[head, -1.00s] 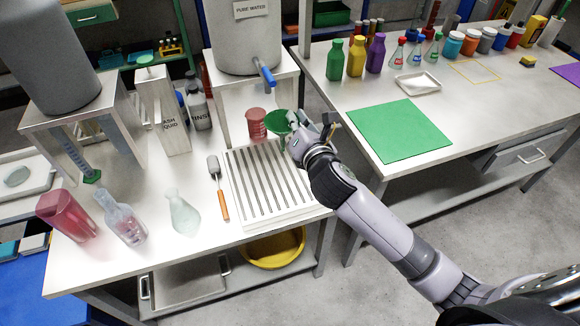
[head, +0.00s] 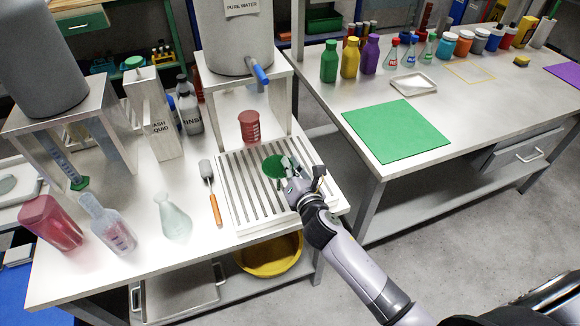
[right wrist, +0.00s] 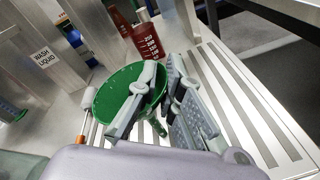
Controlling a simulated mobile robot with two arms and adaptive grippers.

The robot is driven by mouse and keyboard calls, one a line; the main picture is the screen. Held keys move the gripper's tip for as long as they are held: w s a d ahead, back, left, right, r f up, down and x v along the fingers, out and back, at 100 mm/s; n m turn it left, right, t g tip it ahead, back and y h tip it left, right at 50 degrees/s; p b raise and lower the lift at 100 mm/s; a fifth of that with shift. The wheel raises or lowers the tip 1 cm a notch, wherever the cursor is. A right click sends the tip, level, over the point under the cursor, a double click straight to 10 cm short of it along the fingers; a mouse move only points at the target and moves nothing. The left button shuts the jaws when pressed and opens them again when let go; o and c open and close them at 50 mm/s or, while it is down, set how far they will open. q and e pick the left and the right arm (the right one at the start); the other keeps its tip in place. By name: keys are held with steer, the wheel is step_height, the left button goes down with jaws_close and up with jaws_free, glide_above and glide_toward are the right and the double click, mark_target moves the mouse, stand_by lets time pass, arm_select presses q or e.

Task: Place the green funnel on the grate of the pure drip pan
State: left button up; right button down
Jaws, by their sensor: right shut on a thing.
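The green funnel (head: 273,167) is at my right gripper (head: 292,172), over the slatted grate of the drip pan (head: 240,190) in the head view. The right wrist view shows the funnel (right wrist: 118,92) wide mouth up and somewhat tilted, with its wall and spout between the fingers of my right gripper (right wrist: 158,95). The gripper is shut on it. Whether the spout touches the grate (right wrist: 262,130) cannot be told. My left gripper is not in view.
A red beaker (head: 250,127) stands behind the pan, under the pure water tank (head: 235,40). A brush with an orange handle (head: 213,200) lies left of the pan. Glass flasks (head: 172,217) stand farther left. The grate's left part is clear.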

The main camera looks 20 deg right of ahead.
steer(key=shift+f, duration=0.15)
steer(key=c, duration=1.8)
jaws_free()
steer(key=shift+o, duration=0.2)
steer(key=shift+r, duration=0.2)
steer(key=s+r, duration=0.1)
steer(key=s, duration=1.1)
steer(key=shift+r, duration=0.35)
